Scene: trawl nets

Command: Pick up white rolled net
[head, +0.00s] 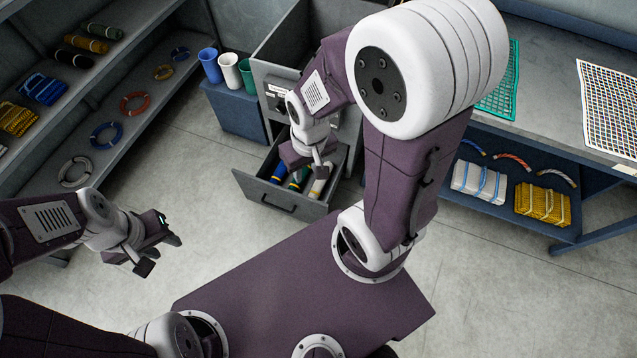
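An open drawer (262,190) holds several rolls. A white roll (318,187), which looks like the white rolled net, lies at its right side, partly hidden by my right gripper. My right gripper (308,168) points down into the drawer just above the rolls, with its fingers seemingly apart. I cannot tell whether it touches the white roll. A blue roll (279,173) and a teal roll (297,182) lie to the left of the white one. My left gripper (160,256) is open and empty above the floor at the left.
Shelves (125,123) with coiled ropes and rolled nets line the left. Blue, white and green cups stand on a blue cabinet (238,115). At right, a bench (545,100) carries nets, with white (478,183) and yellow (541,204) bundles underneath. The floor between is clear.

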